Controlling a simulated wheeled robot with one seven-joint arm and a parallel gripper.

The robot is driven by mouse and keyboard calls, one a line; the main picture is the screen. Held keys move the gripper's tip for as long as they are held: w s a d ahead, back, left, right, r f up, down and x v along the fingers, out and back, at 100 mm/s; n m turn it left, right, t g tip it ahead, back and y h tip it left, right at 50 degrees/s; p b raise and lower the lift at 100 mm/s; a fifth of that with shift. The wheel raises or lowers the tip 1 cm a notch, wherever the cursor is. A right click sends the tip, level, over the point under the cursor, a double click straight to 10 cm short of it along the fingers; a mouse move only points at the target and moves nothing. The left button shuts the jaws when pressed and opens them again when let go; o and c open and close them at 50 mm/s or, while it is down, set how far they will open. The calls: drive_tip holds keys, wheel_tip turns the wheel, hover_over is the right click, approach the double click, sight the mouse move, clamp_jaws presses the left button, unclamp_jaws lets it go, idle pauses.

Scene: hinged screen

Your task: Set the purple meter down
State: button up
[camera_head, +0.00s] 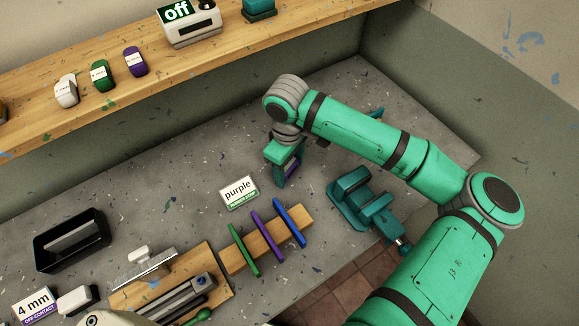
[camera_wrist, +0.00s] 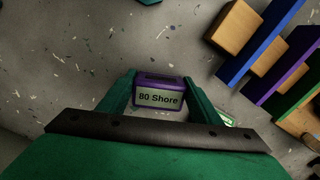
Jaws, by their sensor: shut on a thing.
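My gripper (camera_head: 289,178) is shut on the purple meter (camera_head: 292,169), over the grey bench (camera_head: 335,105). In the wrist view the purple meter (camera_wrist: 160,92) sits between the two green fingers, with its label "80 Shore" facing the camera. Its sides are partly hidden by the fingers. I cannot tell how far its underside is from the bench. A white card (camera_head: 239,191) reading "purple" with a green strip lies on the bench to the left of and below my gripper in the head view.
A wooden rack (camera_head: 238,262) with green, purple and blue bars stands front of the card. A teal clamp (camera_head: 365,202) is right of my gripper. A black tray (camera_head: 70,240) lies at left. A shelf (camera_head: 175,68) holds several small devices. Bench behind the card is clear.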

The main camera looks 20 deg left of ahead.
sight(288, 166)
drive_tip(key=shift+f, duration=0.15)
drive_tip(key=o, duration=1.2)
drive_tip(key=shift+d, duration=0.1)
drive_tip(key=shift+o, duration=0.2)
wheel_tip(288, 166, up, 12)
drive_tip(key=shift+a+r, duration=0.2)
drive_tip(key=shift+w, duration=0.1)
drive_tip(key=shift+a, duration=0.1)
